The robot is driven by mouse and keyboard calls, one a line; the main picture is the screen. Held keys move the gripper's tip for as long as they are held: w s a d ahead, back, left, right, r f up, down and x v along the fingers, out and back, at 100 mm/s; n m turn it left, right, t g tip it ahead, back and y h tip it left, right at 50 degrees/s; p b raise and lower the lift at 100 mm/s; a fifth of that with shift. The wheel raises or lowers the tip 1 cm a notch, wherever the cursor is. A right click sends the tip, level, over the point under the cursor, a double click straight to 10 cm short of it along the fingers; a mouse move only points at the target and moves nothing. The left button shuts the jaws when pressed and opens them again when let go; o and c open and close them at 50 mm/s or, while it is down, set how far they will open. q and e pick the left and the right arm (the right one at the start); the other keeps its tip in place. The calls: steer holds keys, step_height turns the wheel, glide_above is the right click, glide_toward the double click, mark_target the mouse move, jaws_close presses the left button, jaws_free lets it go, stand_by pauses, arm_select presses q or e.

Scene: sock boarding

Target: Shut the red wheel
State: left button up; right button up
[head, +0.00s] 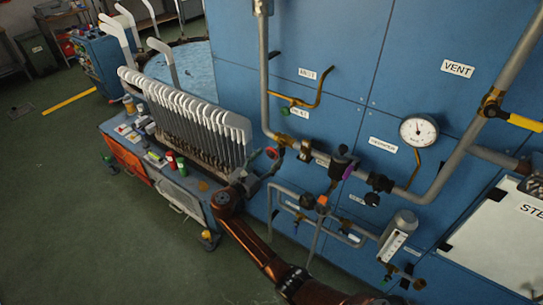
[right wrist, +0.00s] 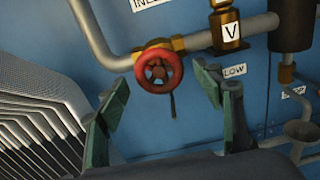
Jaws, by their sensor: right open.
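The red wheel (right wrist: 158,71) is a small round handwheel with spokes, on a brass valve in a grey pipe on the blue wall. In the head view the red wheel (head: 272,152) shows small beside the sock rack. My right gripper (right wrist: 166,92) is open, with its green-padded fingers apart. In the right wrist view the wheel appears between the fingertips and slightly beyond them, with no clear contact. In the head view my right gripper (head: 263,170) is close to the wheel, partly hidden by its own wrist. My left gripper is not in view.
A cart (head: 130,163) with a rack of white boards (head: 185,105) stands close left of the gripper. Pipes, a pressure gauge (head: 418,130), a purple knob (head: 348,172) and a yellow lever (head: 524,122) are to the right. Green floor lies open at lower left.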

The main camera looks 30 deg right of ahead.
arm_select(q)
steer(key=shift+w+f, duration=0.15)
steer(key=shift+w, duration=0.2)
arm_select(e)
steer(key=shift+x, duration=1.35)
steer(key=shift+c, duration=0.4)
steer(key=c, duration=1.1)
